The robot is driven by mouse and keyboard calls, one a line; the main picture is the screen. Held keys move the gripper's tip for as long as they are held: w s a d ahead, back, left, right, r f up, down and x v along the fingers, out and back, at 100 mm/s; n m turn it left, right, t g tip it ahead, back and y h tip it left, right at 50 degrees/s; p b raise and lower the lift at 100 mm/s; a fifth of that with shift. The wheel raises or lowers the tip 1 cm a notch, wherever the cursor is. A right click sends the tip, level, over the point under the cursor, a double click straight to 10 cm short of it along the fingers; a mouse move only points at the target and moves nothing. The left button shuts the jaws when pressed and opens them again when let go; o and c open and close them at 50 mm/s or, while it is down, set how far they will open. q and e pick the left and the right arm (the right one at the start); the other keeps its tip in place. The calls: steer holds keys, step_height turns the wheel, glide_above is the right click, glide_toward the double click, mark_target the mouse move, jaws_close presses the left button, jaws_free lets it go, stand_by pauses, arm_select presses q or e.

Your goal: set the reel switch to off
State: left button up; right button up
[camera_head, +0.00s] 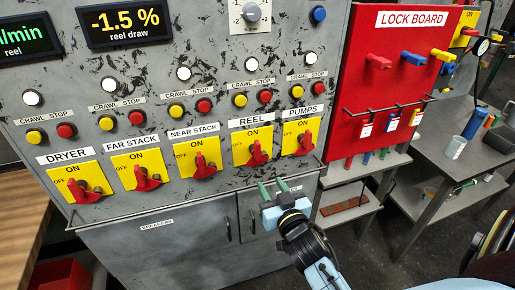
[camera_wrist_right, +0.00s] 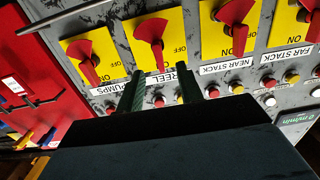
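The reel switch is a red handle (camera_head: 257,155) on a yellow plate (camera_head: 239,155) under the REEL label, between NEAR STACK and PUMPS. Its narrow end points up at ON; OFF is at the plate's left. In the right wrist view, turned upside down, the reel handle (camera_wrist_right: 150,28) points down at ON, with OFF to its right. My right gripper (camera_head: 273,186) is below and in front of the reel and pumps switches, apart from them. Its two green fingers, also in the wrist view (camera_wrist_right: 162,80), are spread with nothing between them. My left gripper is not in view.
The pumps handle (camera_head: 305,144) is close to the right of reel, the near stack handle (camera_head: 204,167) to the left. A thin rail runs under the switches. A red lock board (camera_head: 385,85) with hanging tags and a grey table (camera_head: 437,160) stand at right.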

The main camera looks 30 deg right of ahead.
mark_target(259, 151)
steer(key=shift+t, duration=0.3)
steer(key=r+x, duration=0.1)
steer(key=x, duration=0.7)
steer(key=r+x, duration=0.1)
steer(key=x, duration=0.3)
steer(key=shift+d+r+p, duration=0.3)
steer(key=shift+d+p, duration=0.05)
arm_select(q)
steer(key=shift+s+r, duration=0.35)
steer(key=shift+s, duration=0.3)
arm_select(e)
steer(key=shift+w+d, duration=0.15)
steer(key=shift+w, duration=0.5)
steer(key=shift+c, duration=0.2)
jaws_close()
